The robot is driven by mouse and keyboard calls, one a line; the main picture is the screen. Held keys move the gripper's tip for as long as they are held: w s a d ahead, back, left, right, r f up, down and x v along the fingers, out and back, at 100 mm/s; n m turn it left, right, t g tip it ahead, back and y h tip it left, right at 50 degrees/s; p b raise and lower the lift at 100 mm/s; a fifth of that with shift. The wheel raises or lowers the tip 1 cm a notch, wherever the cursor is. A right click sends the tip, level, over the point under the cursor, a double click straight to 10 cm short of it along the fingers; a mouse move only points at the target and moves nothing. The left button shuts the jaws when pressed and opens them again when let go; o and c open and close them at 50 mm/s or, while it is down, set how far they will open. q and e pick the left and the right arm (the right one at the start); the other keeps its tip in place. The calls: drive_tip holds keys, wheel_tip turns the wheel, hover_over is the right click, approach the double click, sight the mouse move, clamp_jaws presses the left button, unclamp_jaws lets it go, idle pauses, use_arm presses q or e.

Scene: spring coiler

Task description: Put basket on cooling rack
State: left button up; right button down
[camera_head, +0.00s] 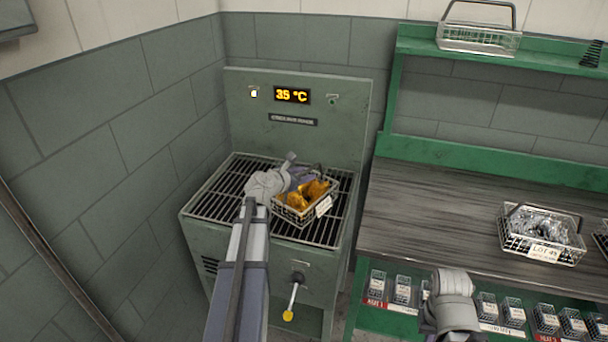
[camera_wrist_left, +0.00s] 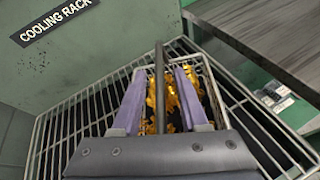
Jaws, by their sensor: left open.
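The wire basket (camera_head: 304,213) with orange-gold pieces in it sits on the slatted top of the cooling rack (camera_head: 213,189). It also shows in the left wrist view (camera_wrist_left: 212,100), beneath my fingers. My left gripper (camera_head: 308,176) is over the basket, its two purple fingers apart (camera_wrist_left: 160,78). The basket's dark handle bar (camera_wrist_left: 160,90) shows between the fingers, which look clear of it. My right arm's end (camera_head: 452,300) is at the bottom of the head view; its fingers cannot be made out.
The rack's panel display (camera_head: 292,96) reads 35 °C. A lever with a yellow knob (camera_head: 291,300) is on its front. A basket labelled LOT (camera_head: 540,237) stands on the bench at right. An empty basket (camera_head: 478,38) is on the green shelf. Small labelled boxes line the lower shelf.

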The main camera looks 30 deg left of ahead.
use_arm(q)
drive_tip(key=p+v, duration=0.4)
drive_tip(key=v, duration=0.8)
drive_tip(key=shift+r, duration=0.1)
drive_tip(key=d+f+m+g+h, duration=0.1)
drive_tip(key=d+f+m+g, duration=0.1)
drive_tip(key=d+m, duration=0.4)
drive_tip(key=s+d+f+m+g+h, duration=0.1)
drive_tip(key=d+f+m+g, duration=0.2)
drive_tip(key=d+m, duration=0.3)
drive_tip(key=s+d+f+m+g+h, duration=0.1)
drive_tip(key=d+f+m, duration=0.3)
drive_tip(key=d, duration=0.9)
drive_tip(key=shift+s+d+f+m+g+h, duration=0.1)
drive_tip(key=shift+d+m+g+h, duration=0.05)
drive_tip(key=shift+m+g, duration=0.3)
drive_tip(key=shift+s+d+m+g+h, duration=0.1)
drive_tip(key=shift+s+m+g+h, duration=0.05)
drive_tip(key=shift+m+g, duration=0.3)
drive_tip(key=s+d+f+m+g+y, duration=0.4)
drive_tip(key=s+d+m, duration=0.8)
drive_tip(key=m, duration=0.6)
drive_tip(key=shift+s+f+m+g+y, duration=0.2)
drive_tip(key=shift+s+m+g+y, duration=0.2)
drive_tip(key=shift+s+g+y, duration=0.65)
drive_tip(key=shift+w+d, duration=0.15)
